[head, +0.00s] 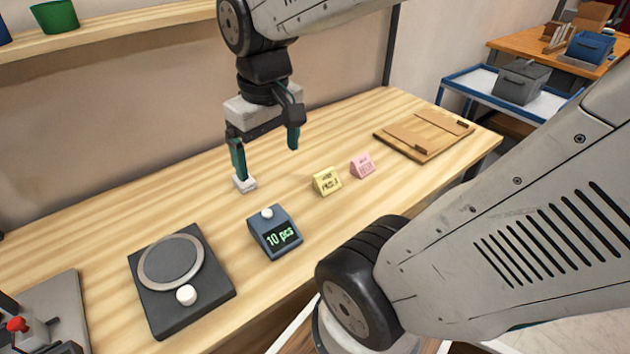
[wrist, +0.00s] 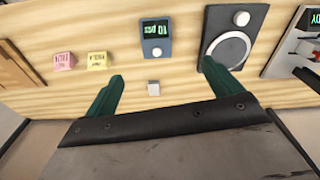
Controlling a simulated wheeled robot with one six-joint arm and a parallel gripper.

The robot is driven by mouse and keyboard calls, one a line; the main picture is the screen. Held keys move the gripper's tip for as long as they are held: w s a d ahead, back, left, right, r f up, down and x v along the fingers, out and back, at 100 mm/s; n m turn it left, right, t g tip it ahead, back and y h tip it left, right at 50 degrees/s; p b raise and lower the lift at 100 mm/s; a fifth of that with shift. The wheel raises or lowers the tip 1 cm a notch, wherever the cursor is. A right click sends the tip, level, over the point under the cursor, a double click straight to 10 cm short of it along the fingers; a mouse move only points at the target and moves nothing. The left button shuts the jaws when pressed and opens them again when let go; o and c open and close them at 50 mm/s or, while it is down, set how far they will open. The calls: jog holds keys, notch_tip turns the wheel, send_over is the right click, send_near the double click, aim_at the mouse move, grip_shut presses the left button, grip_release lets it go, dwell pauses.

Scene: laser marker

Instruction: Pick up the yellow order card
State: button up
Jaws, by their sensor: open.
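The yellow order card (head: 327,181) is a small tent-shaped block with dark print, standing on the wooden table. It also shows in the wrist view (wrist: 97,61), left of the fingers. A pink card (head: 362,166) stands right beside it in the head view. My gripper (head: 266,158) is open and empty, above the table and left of the yellow card in the head view. In the wrist view its green fingers (wrist: 160,84) are spread wide. A small white block (head: 244,183) lies on the table near the left finger; it shows between the fingers in the wrist view (wrist: 154,83).
A counter display reading "10 pcs" (head: 274,232) and a dark device with a round plate (head: 181,279) stand on the front left of the table. A wooden board (head: 424,135) lies at the right end. A blue-edged cart (head: 458,87) with grey bin stands beyond.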

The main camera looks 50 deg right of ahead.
jog(key=w+d+f, duration=0.4)
jog(key=w+d, duration=0.1)
jog(key=d, duration=0.2)
jog(key=m+g, duration=0.1)
jog(key=m, duration=0.1)
send_over(327, 176)
notch_tip(327, 176, down, 15)
jog(key=shift+w+a+r, duration=0.1)
jog(key=shift+a+r, duration=0.05)
jog(key=shift+r, duration=0.05)
notch_tip(327, 176, down, 8)
jog(key=shift+r, duration=0.15)
jog(key=c, duration=1.1)
